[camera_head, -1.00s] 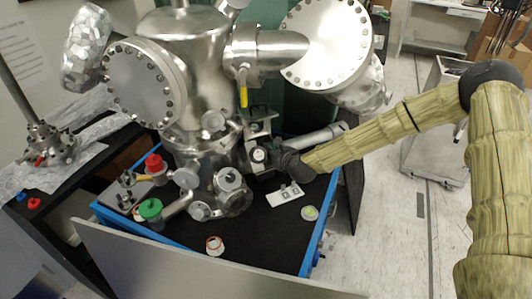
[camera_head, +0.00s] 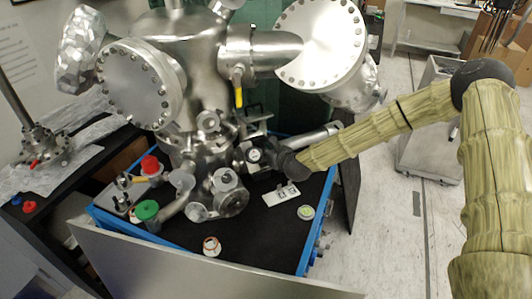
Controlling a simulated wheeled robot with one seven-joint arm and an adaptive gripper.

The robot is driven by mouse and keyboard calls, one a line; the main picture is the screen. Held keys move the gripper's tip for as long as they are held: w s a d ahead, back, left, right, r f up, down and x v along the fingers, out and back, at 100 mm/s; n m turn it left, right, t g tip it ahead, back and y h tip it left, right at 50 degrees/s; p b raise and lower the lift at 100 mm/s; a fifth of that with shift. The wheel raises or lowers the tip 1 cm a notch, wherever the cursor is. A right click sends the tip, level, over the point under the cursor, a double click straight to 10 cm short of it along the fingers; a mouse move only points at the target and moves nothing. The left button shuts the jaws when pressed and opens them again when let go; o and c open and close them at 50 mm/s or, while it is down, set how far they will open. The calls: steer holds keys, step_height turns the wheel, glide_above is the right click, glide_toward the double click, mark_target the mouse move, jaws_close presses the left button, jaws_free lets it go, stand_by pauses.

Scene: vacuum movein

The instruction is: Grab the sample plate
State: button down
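A small flat white plate (camera_head: 275,198) with dark-edged square marks lies on the black top of the blue-edged bench; it may be the sample plate, but I cannot tell for sure. My arm reaches in from the right, and its dark end with my gripper (camera_head: 256,156) is beside the metal vacuum chamber (camera_head: 185,50), above and left of the plate. It appears apart from the plate. The fingers blend into the dark and metal parts around them, so I cannot see whether they are open or hold anything.
The chamber's flanges and ports crowd the left and back. A green knob (camera_head: 146,210), a red knob (camera_head: 151,165), a small white-and-red ring (camera_head: 211,245) and a round green-white disc (camera_head: 306,212) are on the bench (camera_head: 255,240). The bench's front middle is mostly clear.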

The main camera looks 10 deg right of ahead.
steer(key=shift+s+r+b, duration=0.1)
steer(key=shift+b, duration=0.25)
step_height(320, 180, up, 6)
steer(key=b, duration=0.2)
steer(key=s+d+b, duration=0.2)
steer(key=s+d, duration=0.1)
steer(key=s, duration=0.6)
steer(key=s+d+b, duration=0.2)
steer(key=s+d, duration=0.2)
steer(key=s, duration=0.5)
steer(key=shift+d+r, duration=0.2)
steer(key=shift+d, duration=0.05)
